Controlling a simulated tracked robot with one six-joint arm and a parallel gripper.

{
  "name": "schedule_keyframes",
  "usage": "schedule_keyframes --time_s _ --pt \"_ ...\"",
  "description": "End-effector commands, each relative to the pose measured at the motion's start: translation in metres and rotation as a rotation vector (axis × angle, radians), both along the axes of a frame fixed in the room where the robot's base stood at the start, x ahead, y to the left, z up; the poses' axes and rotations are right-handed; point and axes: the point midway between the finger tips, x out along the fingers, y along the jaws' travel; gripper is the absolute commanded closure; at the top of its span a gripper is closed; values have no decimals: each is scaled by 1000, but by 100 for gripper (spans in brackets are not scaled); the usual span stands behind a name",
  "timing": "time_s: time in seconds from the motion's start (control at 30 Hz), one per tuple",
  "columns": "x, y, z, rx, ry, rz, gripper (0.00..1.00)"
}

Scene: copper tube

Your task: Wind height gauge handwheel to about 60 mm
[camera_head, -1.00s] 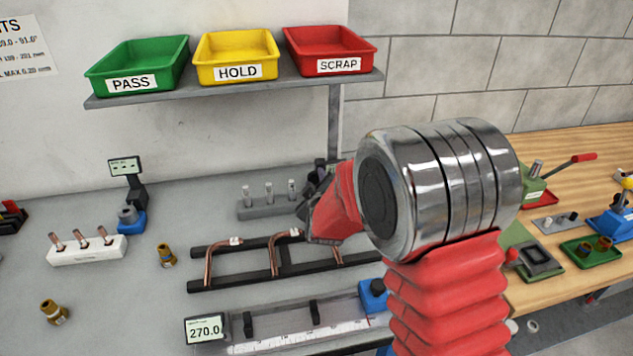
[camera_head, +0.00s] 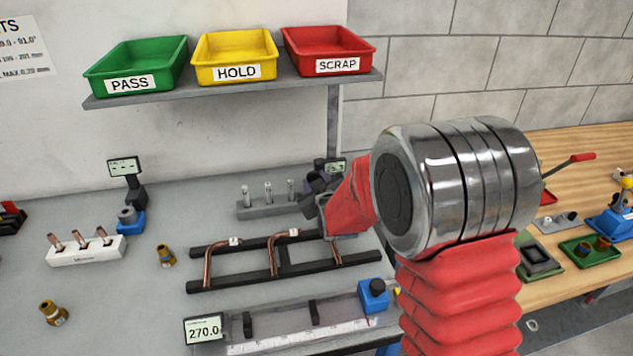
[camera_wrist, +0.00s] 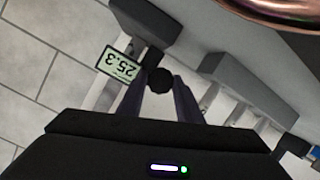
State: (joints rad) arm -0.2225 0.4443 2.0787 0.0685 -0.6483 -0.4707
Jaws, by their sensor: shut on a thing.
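The height gauge's handwheel, a small dark round knob (camera_wrist: 159,80), sits between my fingertips in the wrist view. My gripper (camera_wrist: 158,88) is shut on it, one finger on each side. Beside the knob, the gauge's display (camera_wrist: 121,65) reads 25.3, turned nearly upside down in this view. The dark gauge base (camera_wrist: 146,20) shows beyond it. In the head view my gripper (camera_head: 318,190) is at the back of the grey bench, and the gauge's small display (camera_head: 336,165) shows just behind it. The rest of the gauge there is hidden by my gripper and arm.
A grey block with several pins (camera_head: 268,207) stands close left of my gripper. A black rack with bent copper tubes (camera_head: 283,277) lies in front. Another copper surface (camera_wrist: 285,8) shows at the wrist view's upper right. The length gauge display (camera_head: 204,329) reads 270.0.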

Motion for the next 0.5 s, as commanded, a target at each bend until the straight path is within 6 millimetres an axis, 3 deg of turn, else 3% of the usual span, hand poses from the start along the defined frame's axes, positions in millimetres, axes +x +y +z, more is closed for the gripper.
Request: schedule_keyframes --time_s 0.5 --pt "-1 0 -2 171 39 3 90"
